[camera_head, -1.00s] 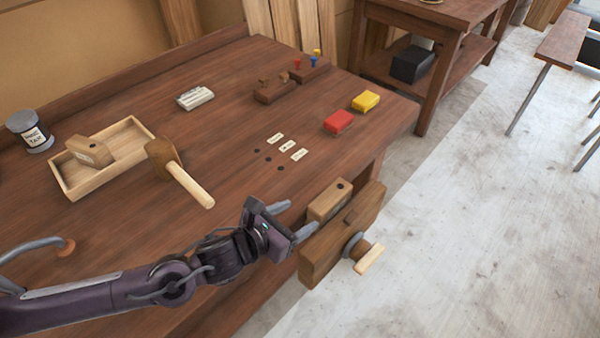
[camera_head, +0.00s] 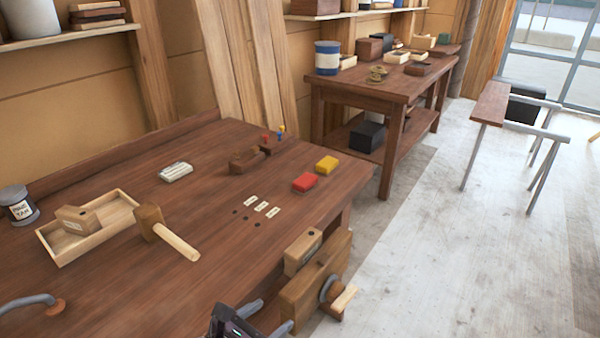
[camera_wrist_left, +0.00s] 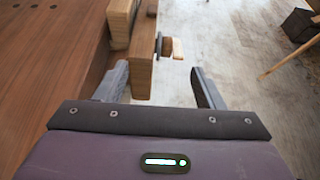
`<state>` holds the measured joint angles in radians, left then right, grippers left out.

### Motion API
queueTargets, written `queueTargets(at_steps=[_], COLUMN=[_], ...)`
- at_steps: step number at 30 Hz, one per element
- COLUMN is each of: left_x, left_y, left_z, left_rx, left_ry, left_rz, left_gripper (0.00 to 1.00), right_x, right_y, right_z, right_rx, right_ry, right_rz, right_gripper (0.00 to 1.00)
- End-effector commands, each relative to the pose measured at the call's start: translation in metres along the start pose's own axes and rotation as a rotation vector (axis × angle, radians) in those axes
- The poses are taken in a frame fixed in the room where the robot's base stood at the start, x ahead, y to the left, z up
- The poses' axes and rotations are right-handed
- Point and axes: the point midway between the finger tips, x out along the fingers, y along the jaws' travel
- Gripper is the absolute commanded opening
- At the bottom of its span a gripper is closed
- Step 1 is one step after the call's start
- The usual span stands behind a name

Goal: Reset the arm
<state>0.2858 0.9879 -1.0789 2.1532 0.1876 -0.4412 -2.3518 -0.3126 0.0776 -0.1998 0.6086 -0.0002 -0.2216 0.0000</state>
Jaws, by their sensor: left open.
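My left gripper (camera_head: 266,318) shows at the bottom edge of the head view, low in front of the bench vise (camera_head: 315,280). In the left wrist view my left gripper (camera_wrist_left: 160,85) has its two fingers wide apart with nothing between them. The vise, with its wooden jaw (camera_wrist_left: 144,60), lies just beyond the fingers there. A wooden block (camera_head: 303,252) sits at the vise. Most of the left arm is below the head view. My right gripper is not in view.
Open floor (camera_head: 430,260) lies to the right, with a second bench (camera_head: 375,88) behind.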

Motion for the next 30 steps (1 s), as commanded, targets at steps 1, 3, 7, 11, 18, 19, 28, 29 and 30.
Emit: queueTargets(at_steps=[1,3,7,11,18,19,28,29,30], left_x=[0.000,0.001,0.002,0.001,-0.004,-0.005,-0.047,-0.054,-0.062], left_y=[-0.004,-0.007,-0.012,-0.017,-0.024,-0.024,-0.001,0.003,0.007], left_z=[0.002,0.004,0.008,0.012,0.020,0.020,-0.003,-0.009,-0.017], left_rx=[-0.047,-0.107,-0.232,-0.391,-0.850,-0.921,-2.027,-2.133,-2.260], left_ry=[0.000,0.004,0.011,0.021,0.039,0.042,-0.009,-0.028,-0.056], left_rz=[0.002,0.009,0.026,0.048,0.134,0.151,0.534,0.589,0.661], left_gripper=[0.63,0.63,0.63,0.63,0.63,0.63,0.63,0.63,0.63], right_x=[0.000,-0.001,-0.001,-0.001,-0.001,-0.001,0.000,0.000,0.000], right_y=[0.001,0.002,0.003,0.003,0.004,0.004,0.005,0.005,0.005], right_z=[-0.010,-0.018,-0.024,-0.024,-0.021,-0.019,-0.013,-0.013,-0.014], right_rx=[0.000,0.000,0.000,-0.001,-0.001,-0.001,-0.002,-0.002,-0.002], right_ry=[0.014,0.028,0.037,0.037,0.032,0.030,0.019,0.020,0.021], right_rz=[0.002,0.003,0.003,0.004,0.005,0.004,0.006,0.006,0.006], right_gripper=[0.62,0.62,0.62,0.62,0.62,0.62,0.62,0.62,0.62])
